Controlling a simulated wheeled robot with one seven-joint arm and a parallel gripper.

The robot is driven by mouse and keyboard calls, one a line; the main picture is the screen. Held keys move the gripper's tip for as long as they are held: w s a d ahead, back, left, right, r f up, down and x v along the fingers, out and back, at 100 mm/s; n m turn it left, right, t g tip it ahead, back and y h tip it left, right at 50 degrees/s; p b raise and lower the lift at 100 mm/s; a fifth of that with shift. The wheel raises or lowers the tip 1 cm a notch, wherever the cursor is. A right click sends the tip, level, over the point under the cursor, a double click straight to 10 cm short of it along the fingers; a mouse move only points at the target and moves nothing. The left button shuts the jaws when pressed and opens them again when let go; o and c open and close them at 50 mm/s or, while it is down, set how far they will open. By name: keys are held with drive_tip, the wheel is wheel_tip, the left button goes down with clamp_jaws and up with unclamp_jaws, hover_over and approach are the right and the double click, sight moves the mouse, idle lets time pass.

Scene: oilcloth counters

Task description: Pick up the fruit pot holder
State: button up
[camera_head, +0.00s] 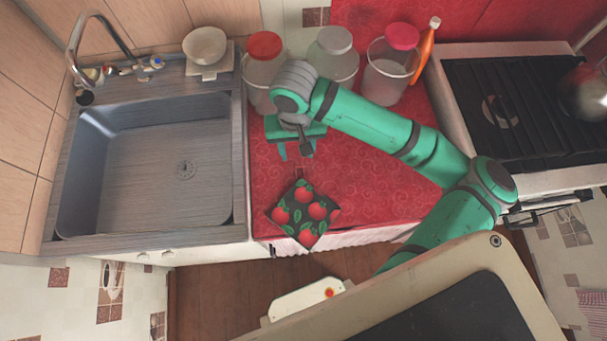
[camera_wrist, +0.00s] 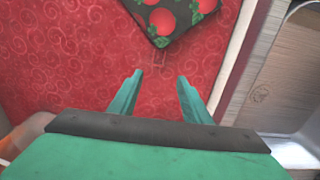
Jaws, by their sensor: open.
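The fruit pot holder (camera_head: 306,213) is a dark square cloth with red fruits and green leaves. It lies on the red oilcloth counter (camera_head: 369,200) near its front edge. In the wrist view the pot holder (camera_wrist: 178,14) shows at the top, cut off by the frame edge. My gripper (camera_head: 295,151) is above the counter, behind the pot holder and apart from it. In the wrist view my gripper's two fingers (camera_wrist: 158,84) are spread with only red oilcloth between them.
Jars with red (camera_head: 262,75), grey (camera_head: 334,57) and pink (camera_head: 391,67) lids stand behind my gripper, with an orange bottle (camera_head: 426,52). A sink (camera_head: 145,165) is left, a stove (camera_head: 520,100) right. The counter right of the pot holder is clear.

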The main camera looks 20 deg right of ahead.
sight(300, 170)
drive_tip(key=shift+s+d+f, duration=0.1)
drive_tip(key=shift+s+f, duration=0.05)
drive_tip(key=shift+f, duration=1.95)
drive_tip(key=shift+s+d+f, duration=0.1)
drive_tip(key=shift+s+f, duration=0.05)
drive_tip(key=shift+f, duration=1.9)
clamp_jaws()
